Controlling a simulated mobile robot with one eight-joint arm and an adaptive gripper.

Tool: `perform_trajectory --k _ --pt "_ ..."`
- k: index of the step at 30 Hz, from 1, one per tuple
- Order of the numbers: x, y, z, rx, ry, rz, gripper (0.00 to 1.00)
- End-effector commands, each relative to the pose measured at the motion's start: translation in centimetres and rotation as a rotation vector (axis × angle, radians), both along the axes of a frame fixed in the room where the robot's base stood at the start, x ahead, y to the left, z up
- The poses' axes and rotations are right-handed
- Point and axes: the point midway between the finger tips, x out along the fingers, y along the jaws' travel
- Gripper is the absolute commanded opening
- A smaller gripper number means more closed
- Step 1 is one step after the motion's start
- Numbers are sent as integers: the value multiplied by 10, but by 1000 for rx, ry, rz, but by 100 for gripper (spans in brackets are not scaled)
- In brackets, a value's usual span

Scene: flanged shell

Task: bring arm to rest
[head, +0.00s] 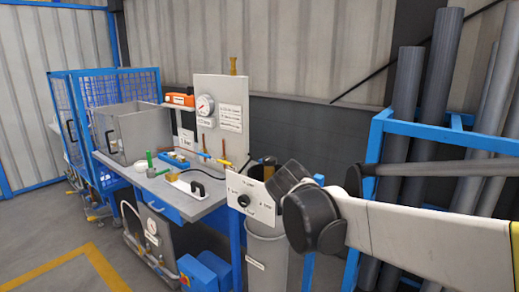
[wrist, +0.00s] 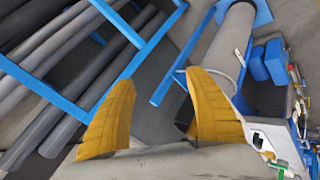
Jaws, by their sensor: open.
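My gripper (wrist: 155,112) shows in the wrist view as two yellow fingers spread well apart, open, with nothing between them. Grey floor and part of a blue frame show beyond the fingertips. In the head view my arm (head: 420,232) reaches in from the right edge, with a dark rounded joint beside a white panel with a black knob (head: 244,200). The gripper fingers cannot be made out in the head view.
A workbench (head: 205,203) with a gauge board (head: 222,115) and a grey box (head: 133,133) stands at left centre. A blue rack (head: 375,140) of grey pipes (head: 436,75) stands at right, close to my arm. A grey cylinder (head: 268,262) stands below the knob panel. Open floor lies front left.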

Motion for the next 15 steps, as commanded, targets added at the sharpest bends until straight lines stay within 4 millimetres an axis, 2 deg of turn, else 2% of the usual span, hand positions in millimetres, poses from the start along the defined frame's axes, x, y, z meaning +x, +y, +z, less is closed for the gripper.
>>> perform_trajectory --k 1,3,9,12,15 --pt "-26 -13 0 52 7 -15 63" --pt "-60 -25 -3 133 15 -31 63" --pt "-154 -41 -24 362 9 -79 63" --pt "-191 -41 -39 464 -7 -104 63" --pt "-218 -38 -52 545 -25 -123 63"
